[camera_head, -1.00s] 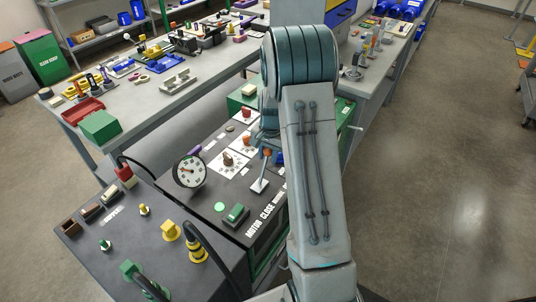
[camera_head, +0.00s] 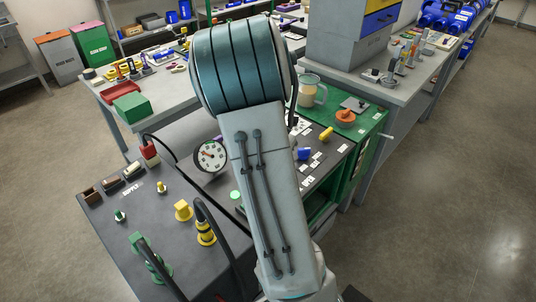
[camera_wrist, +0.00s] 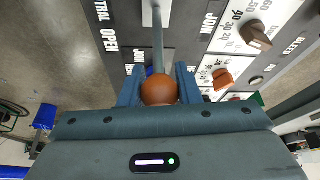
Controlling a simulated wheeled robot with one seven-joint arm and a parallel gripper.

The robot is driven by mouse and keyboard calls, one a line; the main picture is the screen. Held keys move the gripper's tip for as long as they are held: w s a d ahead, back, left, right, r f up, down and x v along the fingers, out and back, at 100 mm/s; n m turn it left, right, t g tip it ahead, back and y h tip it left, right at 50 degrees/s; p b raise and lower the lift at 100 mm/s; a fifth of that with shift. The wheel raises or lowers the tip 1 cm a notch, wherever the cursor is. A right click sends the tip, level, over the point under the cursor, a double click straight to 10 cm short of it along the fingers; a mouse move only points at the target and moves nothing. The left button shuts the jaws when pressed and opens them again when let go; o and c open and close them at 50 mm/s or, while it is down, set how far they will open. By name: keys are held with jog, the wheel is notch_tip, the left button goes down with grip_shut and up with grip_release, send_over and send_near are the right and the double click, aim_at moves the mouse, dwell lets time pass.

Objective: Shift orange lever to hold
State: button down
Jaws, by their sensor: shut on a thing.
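The orange lever's ball knob (camera_wrist: 158,91) sits between the two fingers of my gripper (camera_wrist: 160,82) in the wrist view. My gripper is shut on this knob. The lever's grey shaft (camera_wrist: 158,45) runs from the knob up the picture to a pale slotted plate (camera_wrist: 155,13) on the dark panel. The panel lettering beside it includes "OPEN" and "JOIN", with part of another word ending in "TRAL"; no "hold" mark can be read. In the head view my arm hides the lever and my gripper.
In the wrist view a brown dial (camera_wrist: 256,37) and an orange-red knob (camera_wrist: 222,78) sit right of the lever. In the head view a round gauge (camera_head: 210,156) stands left of my arm. Black hoses (camera_head: 212,222) rise near the front, and a green cabinet (camera_head: 372,125) stands to the right.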

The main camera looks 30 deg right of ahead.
jog(key=shift+a, duration=0.15)
jog(key=c, duration=1.1)
grip_release()
jog(key=shift+o, duration=0.2)
jog(key=v, duration=1.4)
jog(key=shift+a+f, duration=0.1)
jog(key=shift+f, duration=0.05)
jog(key=s+a+n+t+y, duration=0.1)
jog(key=s+a+n+y, duration=0.3)
jog(key=s+a+n, duration=0.9)
jog(key=s+a, duration=0.3)
jog(key=a, duration=0.2)
jog(key=shift+s+r, duration=0.2)
jog(key=shift+s, duration=0.1)
